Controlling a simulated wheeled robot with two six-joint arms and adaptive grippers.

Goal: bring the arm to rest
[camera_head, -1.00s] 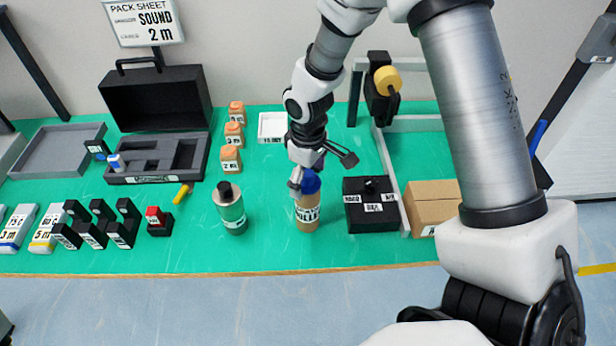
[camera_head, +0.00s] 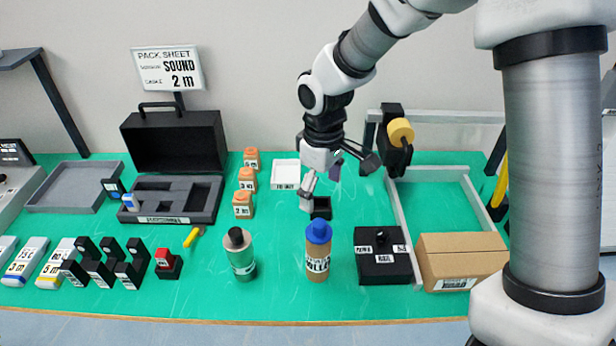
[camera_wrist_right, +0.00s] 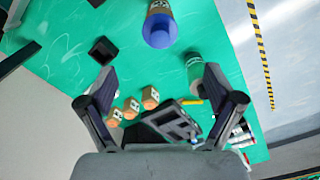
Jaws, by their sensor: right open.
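My right gripper (camera_head: 338,184) is open and empty, held above the green table behind the blue-capped bottle. Its two fingers show spread apart in the right wrist view (camera_wrist_right: 158,92), with nothing between them. The blue-capped brown bottle (camera_head: 318,262) stands upright on the table, apart from the gripper; it also shows in the right wrist view (camera_wrist_right: 160,30). A small black open box (camera_head: 321,208) sits just below and beside the gripper's fingers. My left gripper does not show in any view.
A green bottle (camera_head: 241,262), a black box with a knob (camera_head: 384,272) and a cardboard box (camera_head: 450,281) stand near the front edge. A grey frame (camera_head: 400,215) carries a black and yellow device (camera_head: 396,140). Orange blocks (camera_head: 243,208) and a black case (camera_head: 178,145) are at left.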

